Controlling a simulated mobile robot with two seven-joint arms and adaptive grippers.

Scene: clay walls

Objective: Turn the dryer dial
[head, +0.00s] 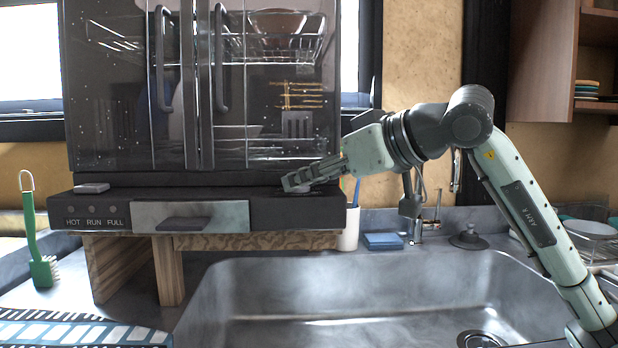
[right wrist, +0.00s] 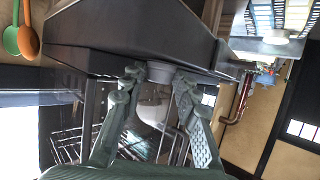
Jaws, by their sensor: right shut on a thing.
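The dish dryer (head: 110,130) is a dark cabinet with glass doors on a dark base (head: 270,210). Its dial (right wrist: 160,70) is a short grey knob, seen between my fingers in the right wrist view. In the head view my right gripper (head: 292,183) is at the right end of the base top and hides most of the dial. My right gripper (right wrist: 157,80) is shut on the dial, one finger on each side. My left gripper is not in view.
A sink (head: 370,290) lies below and right of the dryer. A white cup (head: 349,230) and a blue sponge (head: 383,241) stand behind it. A green brush (head: 38,240) is at the left. A dish rack (head: 600,240) stands at the far right.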

